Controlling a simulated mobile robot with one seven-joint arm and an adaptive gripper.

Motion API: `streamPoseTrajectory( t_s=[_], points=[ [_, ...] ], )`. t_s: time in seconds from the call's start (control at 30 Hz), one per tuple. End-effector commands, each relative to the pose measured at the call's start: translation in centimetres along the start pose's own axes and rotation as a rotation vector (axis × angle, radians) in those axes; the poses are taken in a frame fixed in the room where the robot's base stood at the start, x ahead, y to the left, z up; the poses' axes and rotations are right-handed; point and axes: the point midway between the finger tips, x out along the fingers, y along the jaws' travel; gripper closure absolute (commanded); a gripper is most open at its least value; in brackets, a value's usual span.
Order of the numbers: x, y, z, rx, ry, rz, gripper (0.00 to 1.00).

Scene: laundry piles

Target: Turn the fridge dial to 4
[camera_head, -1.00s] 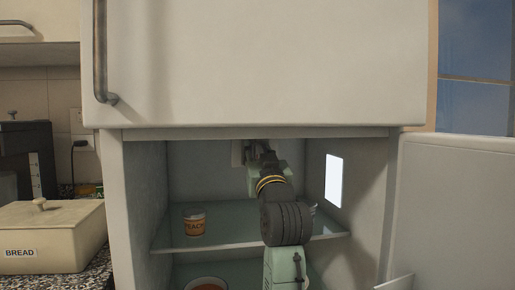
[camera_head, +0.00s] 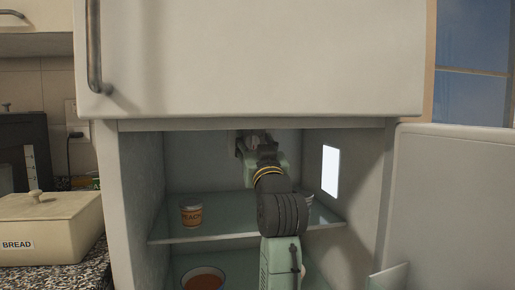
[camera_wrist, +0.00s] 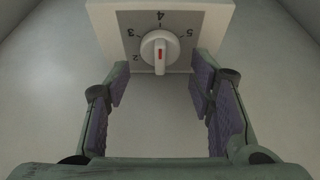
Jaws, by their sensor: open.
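The fridge dial is a round white knob (camera_wrist: 160,47) on a grey plate in a white box (camera_wrist: 215,16) at the back wall of the fridge. In the wrist view 4 is above the knob, 3 left, 5 right and 2 lower left. The knob's ridge with its red mark stands upright in the picture, in line with 4; I cannot tell which end points. My gripper (camera_wrist: 160,70) is open and empty, its fingers on either side and just short of the knob, apart from it. In the head view my gripper (camera_head: 255,142) hides most of the box.
A glass shelf (camera_head: 225,234) below my arm holds a peach can (camera_head: 191,215) on the left. A bowl (camera_head: 204,278) sits lower. The open door (camera_head: 455,195) is on the right, a lit panel (camera_head: 330,171) on the right wall, a bread box (camera_head: 50,228) outside left.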

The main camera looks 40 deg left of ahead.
Motion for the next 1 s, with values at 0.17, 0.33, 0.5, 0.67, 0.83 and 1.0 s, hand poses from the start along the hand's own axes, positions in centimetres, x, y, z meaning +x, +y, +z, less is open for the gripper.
streamPoseTrajectory(
  t_s=[0.17, 0.33, 0.5, 0.67, 0.83, 1.0],
  points=[
    [-2.3, 0.1, 0.0, -0.001, 0.001, 0.002, 0.51],
    [-6.1, 0.1, 0.0, -0.002, 0.001, 0.002, 0.51],
    [-9.3, 0.1, 0.0, -0.001, 0.001, 0.001, 0.51],
    [-11.2, 0.1, 0.1, -0.001, 0.000, 0.002, 0.51],
    [-11.8, 0.1, 0.0, 0.000, 0.000, 0.001, 0.51],
    [-11.8, 0.0, 0.0, 0.000, 0.000, 0.001, 0.51]
  ],
)
